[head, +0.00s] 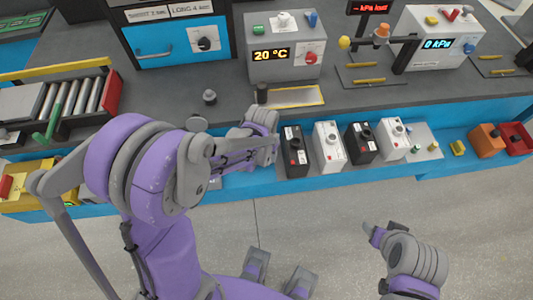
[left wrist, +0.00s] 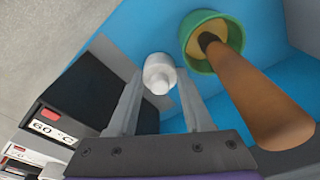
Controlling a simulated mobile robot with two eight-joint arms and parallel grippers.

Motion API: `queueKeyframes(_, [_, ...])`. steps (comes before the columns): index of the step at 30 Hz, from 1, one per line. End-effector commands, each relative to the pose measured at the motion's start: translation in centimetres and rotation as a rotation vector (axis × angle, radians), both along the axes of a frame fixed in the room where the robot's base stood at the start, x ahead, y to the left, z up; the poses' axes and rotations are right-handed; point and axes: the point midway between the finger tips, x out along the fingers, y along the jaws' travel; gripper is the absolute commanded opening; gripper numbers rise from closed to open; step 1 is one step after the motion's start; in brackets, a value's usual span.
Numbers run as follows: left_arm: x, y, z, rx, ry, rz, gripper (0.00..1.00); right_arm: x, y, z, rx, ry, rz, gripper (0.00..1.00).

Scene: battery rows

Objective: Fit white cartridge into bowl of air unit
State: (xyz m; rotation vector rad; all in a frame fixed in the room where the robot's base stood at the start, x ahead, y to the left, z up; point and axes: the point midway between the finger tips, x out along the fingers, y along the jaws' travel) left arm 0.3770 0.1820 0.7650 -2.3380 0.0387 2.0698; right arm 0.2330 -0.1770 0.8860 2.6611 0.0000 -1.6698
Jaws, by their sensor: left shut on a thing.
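My left gripper (head: 266,118) is over the counter's front edge, left of the row of box units. In the left wrist view my left gripper (left wrist: 158,95) is shut on the white cartridge (left wrist: 158,72), a short white cylinder between the fingertips. My gripper hides it in the head view. A unit with a 0 kPa readout (head: 440,38) stands at the back right; I cannot make out a bowl on it. My right gripper (head: 370,230) is low over the floor at the right, away from the counter; its finger opening is unclear.
A green-rimmed round part (left wrist: 190,50) with a brown rod lies close right of the cartridge. Black and white boxes (head: 328,146) stand along the front shelf. A 20 °C unit (head: 284,45) stands behind, and a roller rack (head: 75,98) at left. The floor is clear.

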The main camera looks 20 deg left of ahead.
Motion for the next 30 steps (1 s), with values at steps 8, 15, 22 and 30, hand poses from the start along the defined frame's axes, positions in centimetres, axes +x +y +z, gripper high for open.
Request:
queueKeyframes(8, [0.0,0.0,-0.4,0.000,0.000,0.000,0.54,-0.1,0.0,-0.4,0.000,0.002,0.000,0.64])
queueKeyframes(15, [0.0,0.0,-0.3,0.000,0.000,0.000,0.80,-0.1,0.0,-0.3,0.000,0.001,0.000,0.64])
queueKeyframes(22, [0.0,0.0,-0.1,0.000,0.000,0.000,0.80,0.0,0.0,-0.1,0.000,0.001,0.000,0.64])
queueKeyframes(30, [-0.5,0.0,3.9,0.000,-0.001,0.000,0.80,0.2,0.0,0.8,0.000,-0.003,0.000,0.64])
